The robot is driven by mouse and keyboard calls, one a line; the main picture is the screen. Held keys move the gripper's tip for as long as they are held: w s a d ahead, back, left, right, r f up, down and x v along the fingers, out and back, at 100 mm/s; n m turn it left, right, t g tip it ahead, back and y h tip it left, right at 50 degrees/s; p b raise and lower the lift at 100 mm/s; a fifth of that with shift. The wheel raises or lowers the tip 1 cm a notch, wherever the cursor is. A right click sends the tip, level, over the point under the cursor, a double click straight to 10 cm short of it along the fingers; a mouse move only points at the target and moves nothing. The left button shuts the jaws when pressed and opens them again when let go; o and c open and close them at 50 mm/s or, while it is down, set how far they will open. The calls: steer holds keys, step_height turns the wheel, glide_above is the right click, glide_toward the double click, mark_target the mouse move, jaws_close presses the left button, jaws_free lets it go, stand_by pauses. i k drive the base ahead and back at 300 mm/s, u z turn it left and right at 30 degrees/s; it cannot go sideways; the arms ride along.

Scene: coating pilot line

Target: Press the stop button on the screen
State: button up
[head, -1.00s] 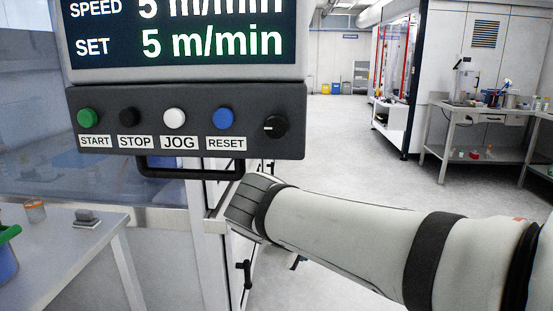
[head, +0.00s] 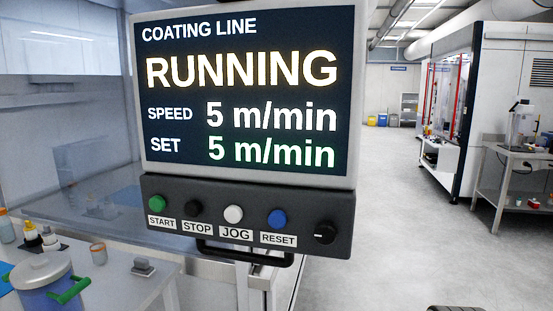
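The control panel's screen (head: 245,95) faces me and reads COATING LINE, RUNNING, SPEED 5 m/min and SET 5 m/min. The dark button strip (head: 340,205) is below it. The black stop button (head: 193,209) sits there above a STOP label, between the green start button (head: 155,203) and the white jog button (head: 233,214). Nothing covers or touches the stop button. My gripper is not in view; only a dark ribbed piece of my arm shows at the bottom edge, right of centre, well apart from the panel.
A blue reset button (head: 277,219) and a black knob (head: 325,233) are right of the jog button. A black handle bar (head: 245,256) juts below the strip. A blue pot (head: 46,292) stands on the table at lower left. The floor (head: 400,230) at right is clear.

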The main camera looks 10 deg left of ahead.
mark_target(192, 209)
steer(key=u, duration=1.15)
steer(key=k, duration=0.4)
steer(key=u, duration=0.15)
steer(key=i, duration=0.35)
steer(key=u, duration=0.05)
